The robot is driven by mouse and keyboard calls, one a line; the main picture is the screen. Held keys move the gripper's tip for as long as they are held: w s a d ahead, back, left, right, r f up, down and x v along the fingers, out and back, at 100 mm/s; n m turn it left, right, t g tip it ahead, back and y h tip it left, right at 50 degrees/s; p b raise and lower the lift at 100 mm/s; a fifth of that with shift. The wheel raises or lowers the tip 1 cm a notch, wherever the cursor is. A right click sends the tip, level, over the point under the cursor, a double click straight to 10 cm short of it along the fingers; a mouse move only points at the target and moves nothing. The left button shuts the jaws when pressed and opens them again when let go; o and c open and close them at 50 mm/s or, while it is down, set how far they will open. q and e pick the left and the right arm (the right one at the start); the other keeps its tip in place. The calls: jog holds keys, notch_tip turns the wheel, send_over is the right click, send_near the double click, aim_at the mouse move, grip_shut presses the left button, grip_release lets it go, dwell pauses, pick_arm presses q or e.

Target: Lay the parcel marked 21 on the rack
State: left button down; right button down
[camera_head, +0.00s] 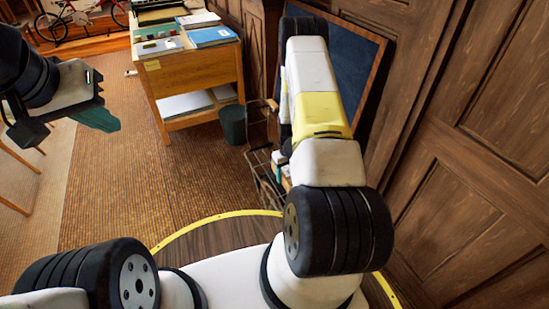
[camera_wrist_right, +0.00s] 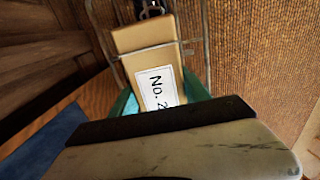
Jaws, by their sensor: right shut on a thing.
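A tan parcel (camera_wrist_right: 146,50) with a white label reading "No. 2" shows in the right wrist view; the rest of the number is hidden by my gripper body. My right gripper (camera_wrist_right: 160,98) is shut on this parcel, one green finger at each side. A thin wire rack (camera_wrist_right: 206,45) lies around and across the parcel in that view; I cannot tell whether they touch. The rack (camera_head: 262,168) also shows in the head view, partly hidden by my right arm. My left gripper (camera_head: 97,118) hangs at the upper left, its green fingers seen side-on, away from the rack.
A wooden cabinet (camera_head: 200,80) with books and papers on top stands at the back. A dark green bin (camera_head: 232,124) stands between it and the rack. A framed blue board (camera_head: 353,70) leans on the panelled wall (camera_head: 470,150) at right. The woven carpet (camera_head: 130,185) at left is clear.

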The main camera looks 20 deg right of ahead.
aim_at(287, 170)
jog(key=shift+f, duration=1.6)
jog(key=shift+f, duration=0.15)
jog(key=c, duration=0.5)
grip_release()
notch_tip(287, 170, up, 8)
jog(key=shift+f, duration=0.1)
